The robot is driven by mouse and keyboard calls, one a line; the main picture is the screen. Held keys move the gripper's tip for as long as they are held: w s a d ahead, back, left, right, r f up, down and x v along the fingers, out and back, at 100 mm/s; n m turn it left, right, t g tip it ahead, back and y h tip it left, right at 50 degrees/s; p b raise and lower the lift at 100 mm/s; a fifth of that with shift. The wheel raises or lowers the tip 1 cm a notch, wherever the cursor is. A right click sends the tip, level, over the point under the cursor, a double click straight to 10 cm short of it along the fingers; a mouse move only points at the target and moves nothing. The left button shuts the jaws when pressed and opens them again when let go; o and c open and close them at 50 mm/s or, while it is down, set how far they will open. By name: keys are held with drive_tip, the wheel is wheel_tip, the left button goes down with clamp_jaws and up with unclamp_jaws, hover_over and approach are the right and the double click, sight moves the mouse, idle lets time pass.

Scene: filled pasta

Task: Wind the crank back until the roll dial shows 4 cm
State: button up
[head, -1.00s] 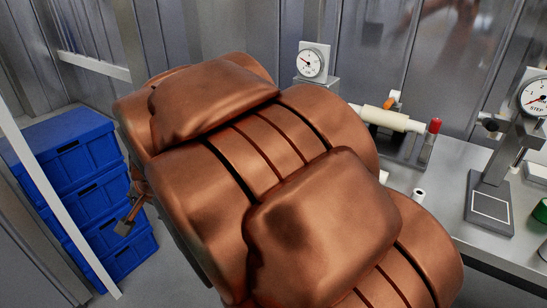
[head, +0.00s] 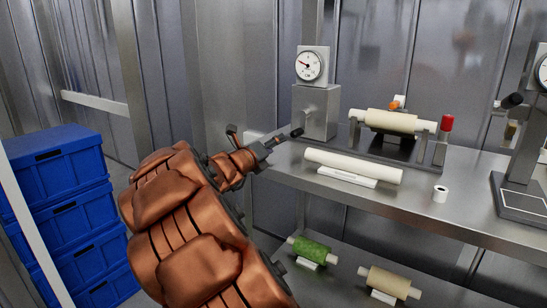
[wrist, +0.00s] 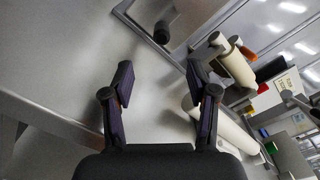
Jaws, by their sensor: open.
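The round white dial (head: 309,66) is mounted on a grey box at the back left of the steel bench. Its red needle points up and left; the numbers are too small to read. Right of it stands a roller unit with a cream roller (head: 390,121), an orange piece (head: 398,102) on top and a red-topped post (head: 446,124) at its right end. I cannot tell for sure which part is the crank. My gripper (head: 265,134) is open and empty, at the bench's left end, left of and below the dial box. In the wrist view (wrist: 162,88) nothing lies between its fingers.
A long cream roll (head: 352,162) lies on the bench front, with a small white cylinder (head: 440,194) to its right. A gauge stand (head: 520,165) is at far right. Green (head: 310,249) and cream (head: 390,282) rolls lie on the lower shelf. Blue crates (head: 62,175) are stacked left.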

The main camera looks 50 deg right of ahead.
sight(293, 135)
drive_tip(key=shift+s+d, duration=0.2)
drive_tip(key=shift+d, duration=0.05)
drive_tip(key=shift+d+r+p, duration=0.1)
drive_tip(key=shift+d+p, duration=0.3)
drive_tip(key=shift+d, duration=0.15)
drive_tip(key=shift+w+d+p, duration=0.15)
drive_tip(key=shift+d+p, duration=1.5)
drive_tip(key=shift+d, duration=1.75)
drive_tip(key=shift+w+d+f+b, duration=0.15)
drive_tip(key=shift+d+f+b, duration=0.1)
drive_tip(key=shift+d+b, duration=0.1)
drive_tip(key=shift+d+r+b, duration=0.15)
drive_tip(key=shift+d+b, duration=0.35)
drive_tip(key=shift+d, duration=1.5)
